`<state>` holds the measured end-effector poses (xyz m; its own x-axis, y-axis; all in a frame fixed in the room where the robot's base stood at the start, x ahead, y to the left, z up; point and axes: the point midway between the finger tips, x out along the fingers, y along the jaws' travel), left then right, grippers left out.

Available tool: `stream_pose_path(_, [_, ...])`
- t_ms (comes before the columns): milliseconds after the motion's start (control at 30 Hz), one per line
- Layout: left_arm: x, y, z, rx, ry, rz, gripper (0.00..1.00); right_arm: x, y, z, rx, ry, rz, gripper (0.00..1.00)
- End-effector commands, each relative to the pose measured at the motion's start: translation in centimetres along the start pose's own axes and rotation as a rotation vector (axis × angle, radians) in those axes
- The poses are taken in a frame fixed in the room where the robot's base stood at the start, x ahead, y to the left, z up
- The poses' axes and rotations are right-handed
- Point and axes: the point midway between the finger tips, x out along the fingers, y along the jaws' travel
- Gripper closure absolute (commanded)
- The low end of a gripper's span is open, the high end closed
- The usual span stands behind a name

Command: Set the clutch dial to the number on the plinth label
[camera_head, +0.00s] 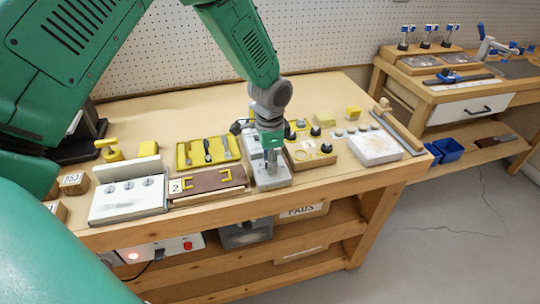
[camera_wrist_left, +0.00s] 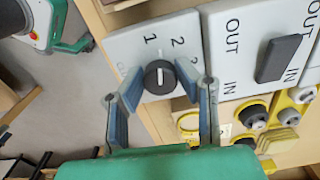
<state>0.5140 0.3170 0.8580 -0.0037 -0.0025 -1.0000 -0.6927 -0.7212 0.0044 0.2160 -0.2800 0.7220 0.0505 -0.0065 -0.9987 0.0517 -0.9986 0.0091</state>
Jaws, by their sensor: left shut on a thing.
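The clutch dial (camera_wrist_left: 160,77) is a round black knob with a white line on a pale panel (camera_wrist_left: 120,45) marked 1, 2 and a partly hidden 3. In the left wrist view its line points roughly up, between 1 and 2. My left gripper (camera_wrist_left: 157,88) is shut on the dial, one blue-padded fingertip on each side. In the head view the left gripper (camera_head: 271,160) points down at the grey panel unit (camera_head: 272,182) and hides the dial. A label reading 2 (camera_head: 175,186) is on the brown plinth (camera_head: 210,185) with yellow brackets. My right gripper is out of view.
Beside the dial is a panel with a black switch (camera_wrist_left: 278,58) marked OUT and IN. Left of the gripper stand a white three-knob block (camera_head: 128,200) and a yellow tray (camera_head: 208,152). Right are a wooden knob block (camera_head: 312,158) and a white box (camera_head: 376,148).

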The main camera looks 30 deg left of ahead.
Motion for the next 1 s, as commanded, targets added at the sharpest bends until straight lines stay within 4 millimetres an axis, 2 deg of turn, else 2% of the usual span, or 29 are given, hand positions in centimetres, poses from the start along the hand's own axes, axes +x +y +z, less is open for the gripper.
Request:
stream_pose_path(33, [-0.7,-0.4,-0.2,0.042,0.008,-0.009,1.00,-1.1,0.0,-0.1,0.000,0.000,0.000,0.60])
stream_pose_path(300, [-0.8,-0.4,-0.4,0.300,0.010,-0.012,1.00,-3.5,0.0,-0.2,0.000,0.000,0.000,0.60])
stream_pose_path(1000, [-0.6,-0.5,-0.5,0.958,0.008,-0.016,1.00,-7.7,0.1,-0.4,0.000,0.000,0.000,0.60])
